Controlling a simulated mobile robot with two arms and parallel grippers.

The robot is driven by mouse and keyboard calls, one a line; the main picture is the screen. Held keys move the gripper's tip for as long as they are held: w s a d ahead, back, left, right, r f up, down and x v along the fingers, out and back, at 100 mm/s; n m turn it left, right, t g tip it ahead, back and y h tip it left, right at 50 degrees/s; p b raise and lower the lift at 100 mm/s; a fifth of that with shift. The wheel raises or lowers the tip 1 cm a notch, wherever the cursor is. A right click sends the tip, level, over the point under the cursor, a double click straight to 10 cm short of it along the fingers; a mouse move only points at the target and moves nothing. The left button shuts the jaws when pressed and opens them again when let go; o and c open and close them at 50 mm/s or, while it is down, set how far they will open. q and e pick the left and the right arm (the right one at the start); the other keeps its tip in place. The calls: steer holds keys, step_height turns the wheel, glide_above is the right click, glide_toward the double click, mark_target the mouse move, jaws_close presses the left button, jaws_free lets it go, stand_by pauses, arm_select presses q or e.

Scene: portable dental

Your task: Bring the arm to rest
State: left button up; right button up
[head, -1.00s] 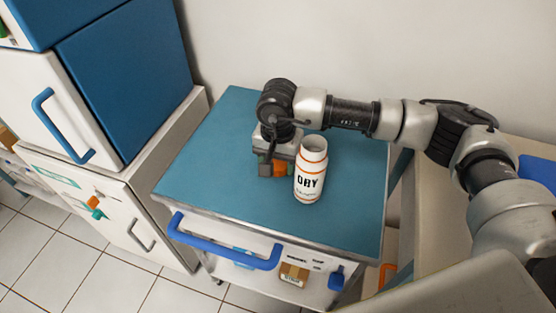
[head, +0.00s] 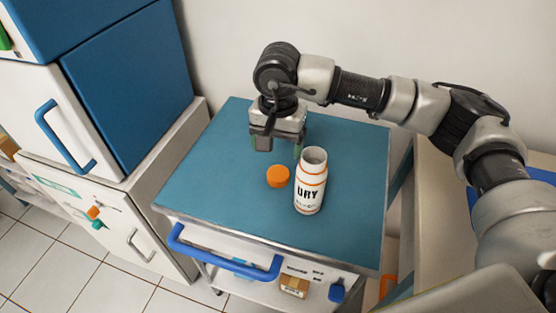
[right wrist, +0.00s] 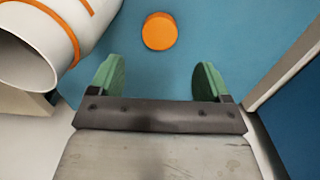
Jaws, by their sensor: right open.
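My right gripper (head: 278,148) is open and empty above the blue cart top (head: 215,165), behind the bottle and cap. In the right wrist view its two green fingers (right wrist: 158,78) stand wide apart with nothing between them. An orange cap (head: 278,176) lies on the cart top, apart from the fingers; it also shows in the right wrist view (right wrist: 159,31). A white bottle (head: 309,190) with orange rings and black lettering stands upright and uncapped to the right of the cap. Its open mouth shows in the right wrist view (right wrist: 28,62). My left gripper is not in view.
The cart has a blue handle (head: 222,262) at its front and a small box (head: 294,287) below. A white and blue cabinet (head: 125,85) stands at the left. A wall is close behind. The left part of the cart top is clear.

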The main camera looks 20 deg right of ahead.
steer(key=shift+r, duration=1.7)
